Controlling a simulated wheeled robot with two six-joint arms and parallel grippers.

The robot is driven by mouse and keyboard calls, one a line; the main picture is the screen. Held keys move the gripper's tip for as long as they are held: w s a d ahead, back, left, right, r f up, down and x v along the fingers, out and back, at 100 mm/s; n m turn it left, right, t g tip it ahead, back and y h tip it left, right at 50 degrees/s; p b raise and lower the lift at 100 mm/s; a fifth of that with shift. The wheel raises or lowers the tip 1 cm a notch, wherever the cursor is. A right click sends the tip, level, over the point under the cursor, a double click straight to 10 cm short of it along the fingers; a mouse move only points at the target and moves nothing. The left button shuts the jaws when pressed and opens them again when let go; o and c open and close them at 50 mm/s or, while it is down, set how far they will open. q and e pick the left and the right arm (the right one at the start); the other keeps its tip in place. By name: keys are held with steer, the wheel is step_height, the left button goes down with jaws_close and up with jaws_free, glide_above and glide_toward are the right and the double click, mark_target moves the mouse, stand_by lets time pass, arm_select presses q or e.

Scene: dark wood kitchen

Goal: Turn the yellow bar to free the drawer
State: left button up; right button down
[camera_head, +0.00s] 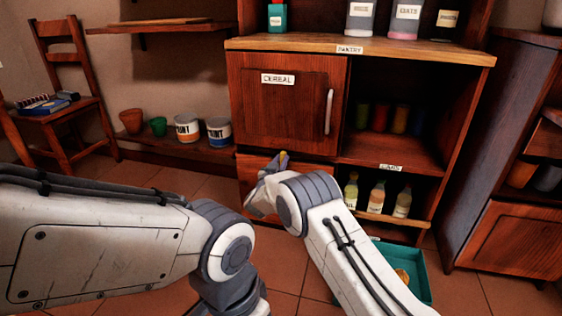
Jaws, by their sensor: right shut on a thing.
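The yellow bar (284,157) shows as a small piece at the top edge of the drawer (312,173), just below the cabinet door labelled CEREAL (277,104). My right gripper (270,169) is at the drawer front, shut on the yellow bar. My own wrist and gripper hide most of the bar and much of the drawer, so the bar's angle cannot be told. The drawer front looks flush with the cabinet. My left arm comes in from the left and bends down at the bottom. Its gripper is out of the picture.
Several bottles (376,197) stand on the open shelf right of the drawer. A teal bin (412,258) is on the floor below them. Paint cans (218,132) and pots stand on a low shelf at left. A dark cabinet (515,240) closes off the right side.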

steer(key=shift+a+r+n+p, duration=0.1)
steer(key=shift+r+n+p, duration=0.1)
steer(key=shift+n+p, duration=1.75)
steer(key=n+p, duration=0.2)
steer(key=n, duration=0.1)
steer(key=shift+f+p, duration=0.15)
steer(key=shift+p, duration=0.2)
steer(key=n+p, duration=0.1)
steer(key=n, duration=0.2)
steer(key=shift+f, duration=0.1)
steer(key=shift+a+n, duration=0.1)
steer(key=shift+n, duration=1.15)
steer(key=n, duration=0.5)
steer(key=shift+f+p, duration=0.2)
steer(key=shift+p, duration=0.2)
steer(key=shift+n, duration=0.4)
steer(key=c, duration=0.8)
jaws_free()
steer(key=shift+o, duration=0.2)
